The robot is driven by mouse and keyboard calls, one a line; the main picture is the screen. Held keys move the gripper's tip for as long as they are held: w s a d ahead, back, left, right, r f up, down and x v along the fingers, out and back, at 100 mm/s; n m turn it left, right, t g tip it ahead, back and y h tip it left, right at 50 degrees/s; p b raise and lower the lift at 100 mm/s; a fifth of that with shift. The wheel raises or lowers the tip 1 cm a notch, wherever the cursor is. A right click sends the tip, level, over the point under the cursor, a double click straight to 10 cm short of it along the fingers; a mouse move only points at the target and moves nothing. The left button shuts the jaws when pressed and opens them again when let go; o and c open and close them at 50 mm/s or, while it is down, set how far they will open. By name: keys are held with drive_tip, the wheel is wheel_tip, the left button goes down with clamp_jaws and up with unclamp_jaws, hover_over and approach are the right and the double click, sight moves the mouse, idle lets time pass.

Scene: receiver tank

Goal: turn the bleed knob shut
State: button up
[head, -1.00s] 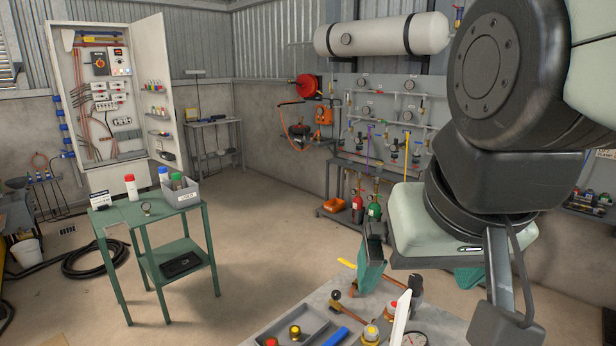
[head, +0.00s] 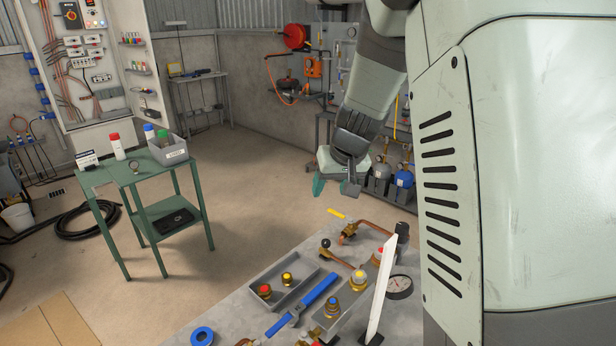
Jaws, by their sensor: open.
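On the grey workbench (head: 235,310) at the lower middle are several brass fittings and knobs. A black knob (head: 402,230) stands at the back right beside a copper pipe (head: 372,227). I cannot tell which one is the bleed knob. A white upright panel (head: 382,290) hides part of this group. My gripper (head: 340,187), with teal fingers, is open and empty. It hangs above and beyond the bench's far edge, apart from the fittings.
A grey tray (head: 270,300) with two capped parts, a blue wrench (head: 305,303), a blue ring (head: 202,336) and a gauge (head: 399,286) lie on the bench. A green table (head: 105,177) with bottles stands left. Open floor lies between. My arm blocks the right side.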

drive_tip(key=h, duration=0.1)
approach(326, 242)
drive_tip(key=shift+n, duration=0.3)
drive_tip(key=x, duration=0.8)
drive_tip(key=shift+w, duration=0.15)
clamp_jaws()
drive_tip(key=shift+a+h, duration=0.1)
drive_tip(key=shift+h, duration=0.2)
